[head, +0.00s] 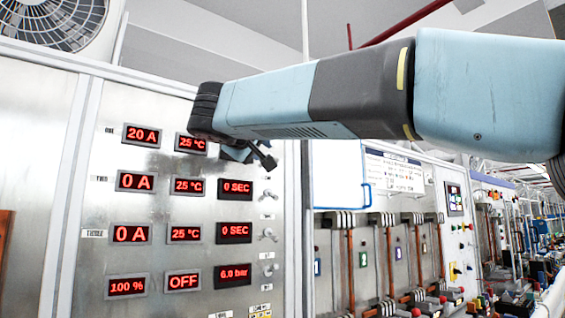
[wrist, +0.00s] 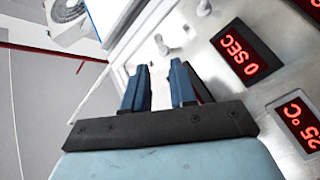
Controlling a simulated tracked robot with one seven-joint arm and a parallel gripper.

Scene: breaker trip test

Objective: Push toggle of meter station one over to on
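The toggle of meter station one (wrist: 162,45) is a small silver lever on the steel panel. It shows in the wrist view just beyond and between my fingertips; my gripper hides it in the head view. I cannot tell which way it is set. My gripper (wrist: 160,72) is open, with its two dark blue fingers apart and nothing held. In the head view my gripper (head: 262,158) is in front of the top row of displays, near the right side of the panel. I cannot tell whether a finger touches the lever.
Toggles of the lower rows (head: 267,195) (head: 268,235) stand below; the second-row one (wrist: 203,8) shows in the wrist view. Red displays such as 20 A (head: 142,135) and 0 SEC (wrist: 245,55) fill the panel. Free air lies left of the fingers in the wrist view.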

